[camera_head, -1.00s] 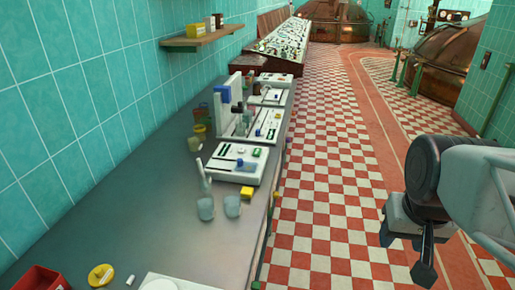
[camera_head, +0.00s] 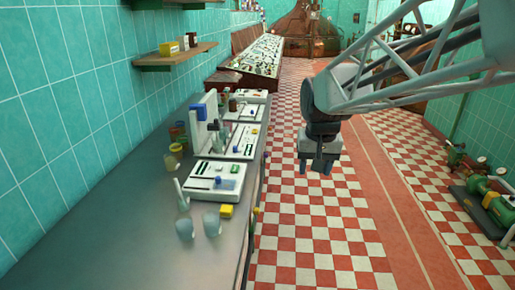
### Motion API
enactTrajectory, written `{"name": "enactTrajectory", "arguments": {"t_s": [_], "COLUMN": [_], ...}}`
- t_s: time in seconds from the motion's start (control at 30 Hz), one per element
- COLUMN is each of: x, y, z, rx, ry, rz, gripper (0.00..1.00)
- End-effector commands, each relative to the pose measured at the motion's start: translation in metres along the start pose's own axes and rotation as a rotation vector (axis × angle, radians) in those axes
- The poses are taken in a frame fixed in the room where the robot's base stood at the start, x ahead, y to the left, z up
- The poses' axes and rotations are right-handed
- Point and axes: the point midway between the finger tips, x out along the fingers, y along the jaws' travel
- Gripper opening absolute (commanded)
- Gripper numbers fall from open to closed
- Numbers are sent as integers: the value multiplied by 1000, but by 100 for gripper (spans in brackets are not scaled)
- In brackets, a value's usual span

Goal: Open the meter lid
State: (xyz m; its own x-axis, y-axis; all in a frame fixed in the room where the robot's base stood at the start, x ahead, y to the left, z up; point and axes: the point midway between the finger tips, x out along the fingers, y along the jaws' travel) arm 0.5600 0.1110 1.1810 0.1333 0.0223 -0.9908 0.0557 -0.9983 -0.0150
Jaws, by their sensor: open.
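Several white bench instruments stand in a row on the grey counter. The nearest one (camera_head: 232,193) has a dark display strip, a blue part and a green mark on its top. Behind it is a second flat white instrument (camera_head: 248,146), beside a tall white upright unit with a blue block (camera_head: 198,112). My gripper (camera_head: 317,168) is over the checkered floor, right of the counter. It points down, open and empty, well apart from the instruments.
On the counter (camera_head: 150,235) are two glass beakers (camera_head: 212,224), a yellow block (camera_head: 227,211) and small jars near the wall. A wall shelf (camera_head: 176,58) holds small boxes above. Green pumps (camera_head: 492,195) stand on the floor at right. The counter's near part is clear.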

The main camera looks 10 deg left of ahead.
Motion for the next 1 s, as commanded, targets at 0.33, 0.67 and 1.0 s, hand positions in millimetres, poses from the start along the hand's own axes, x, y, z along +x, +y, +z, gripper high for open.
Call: {"name": "enactTrajectory", "arguments": {"t_s": [0.33,0.67,1.0], "x": [25,58,102], "y": [-54,-112,-179], "z": [-72,-132,-185], "rx": [-24,-45,-67], "ry": [-33,-61,-90], "rz": [-4,-4,-2], "gripper": [51,51,51]}}
